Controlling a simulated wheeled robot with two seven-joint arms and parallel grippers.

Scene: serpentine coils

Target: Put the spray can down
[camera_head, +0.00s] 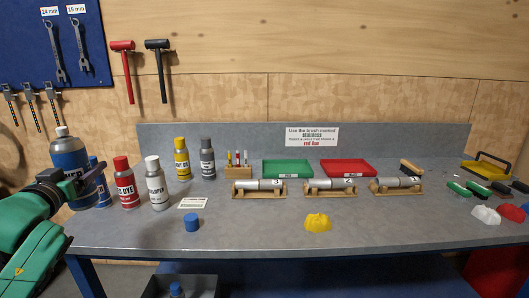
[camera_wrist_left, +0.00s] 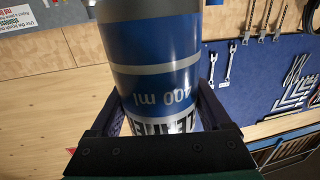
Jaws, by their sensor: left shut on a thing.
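A large blue spray can (camera_head: 68,156) with a white nozzle is upright in my left gripper (camera_head: 78,188), at the left end of the bench. The gripper's jaws are shut around the can's body. In the left wrist view the can (camera_wrist_left: 155,80) fills the space between the fingers, with "400 ml" upside down on its label. Its base is partly hidden by the gripper, and I cannot tell whether it touches the bench top (camera_head: 260,232). My right gripper does not show. A loose blue cap (camera_head: 192,223) lies on the bench.
A smaller blue can (camera_head: 100,182), a red dye can (camera_head: 126,185), a white can (camera_head: 156,184), a yellow can (camera_head: 182,158) and a grey can (camera_head: 207,158) stand close by on the right. A yellow cloth (camera_head: 317,222) lies near the front. The front middle is mostly clear.

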